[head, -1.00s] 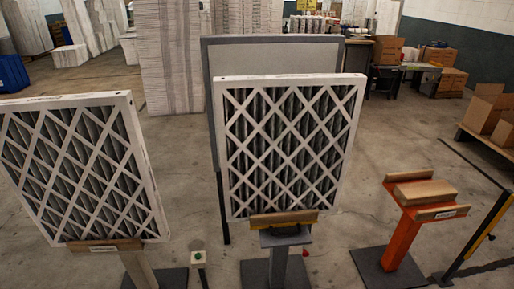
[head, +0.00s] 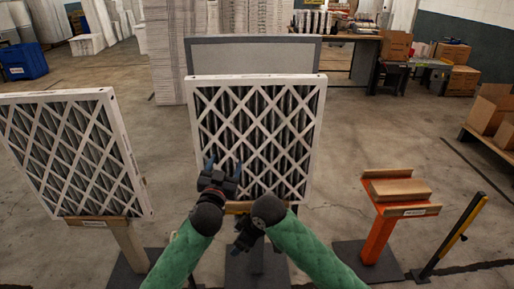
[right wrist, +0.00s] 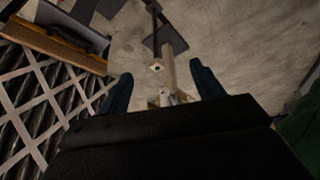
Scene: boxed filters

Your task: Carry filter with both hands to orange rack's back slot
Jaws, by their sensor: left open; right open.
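A white-framed pleated filter (head: 258,135) with a diamond lattice stands upright on a middle stand in the head view; its lower edge is partly hidden by my arms. A second such filter (head: 70,155) stands on a stand at the left. The orange rack (head: 378,238) is at the right, with wooden bars on top and its slots empty. My left gripper (head: 222,166) is open, in front of the middle filter's lower left part. My right gripper (head: 245,238) is low before the middle stand. In the right wrist view its fingers (right wrist: 160,90) are apart, with a filter's lattice (right wrist: 40,110) at the left.
A grey panel (head: 255,55) stands right behind the middle filter. A yellow and black post (head: 455,235) stands right of the orange rack. Cartons (head: 490,115) sit on a pallet at the far right. Floor between the middle stand and the rack is clear.

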